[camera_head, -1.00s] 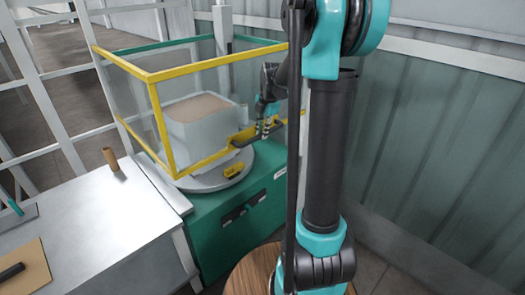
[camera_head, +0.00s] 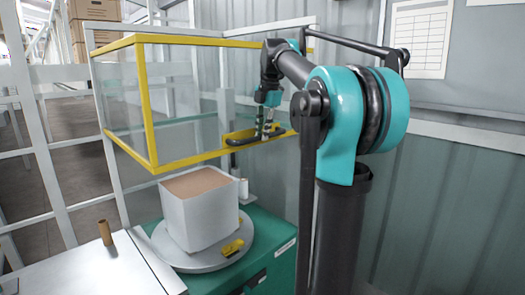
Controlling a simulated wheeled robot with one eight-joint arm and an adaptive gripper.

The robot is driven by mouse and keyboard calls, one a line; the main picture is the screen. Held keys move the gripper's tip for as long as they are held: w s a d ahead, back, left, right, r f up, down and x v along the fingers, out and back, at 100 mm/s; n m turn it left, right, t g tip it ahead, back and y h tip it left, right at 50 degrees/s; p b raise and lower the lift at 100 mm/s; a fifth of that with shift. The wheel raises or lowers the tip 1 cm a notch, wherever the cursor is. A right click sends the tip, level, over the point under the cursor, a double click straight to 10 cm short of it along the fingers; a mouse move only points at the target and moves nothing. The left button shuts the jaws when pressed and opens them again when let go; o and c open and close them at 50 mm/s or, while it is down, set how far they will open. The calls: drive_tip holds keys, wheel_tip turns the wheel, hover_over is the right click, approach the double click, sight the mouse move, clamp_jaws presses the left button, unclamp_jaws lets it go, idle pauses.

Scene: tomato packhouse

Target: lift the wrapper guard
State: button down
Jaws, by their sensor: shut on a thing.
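The wrapper guard (camera_head: 150,111) is a clear-panelled box with a yellow front frame. It hangs raised above the turntable, its lower yellow edge about level with the top of the white wrapped load. A dark handle (camera_head: 243,141) sits on a yellow plate at the guard's lower front edge. My gripper (camera_head: 266,134) is at this handle and shut on it. The fingertips are small in view and partly merge with the handle.
The white load (camera_head: 203,217) with a brown top stands on the grey turntable (camera_head: 176,260) of the green machine (camera_head: 285,262). A yellow item (camera_head: 232,247) lies on the turntable. A brown tube (camera_head: 105,232) stands on the table (camera_head: 85,272) at left.

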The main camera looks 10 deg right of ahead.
drive_tip(key=shift+r, duration=1.15)
drive_tip(key=c, duration=1.4)
unclamp_jaws()
drive_tip(key=shift+c, duration=0.2)
wheel_tip(320, 180, up, 12)
drive_tip(key=s+d, duration=0.1)
drive_tip(key=s, duration=0.1)
drive_tip(key=shift+d+f, duration=0.15)
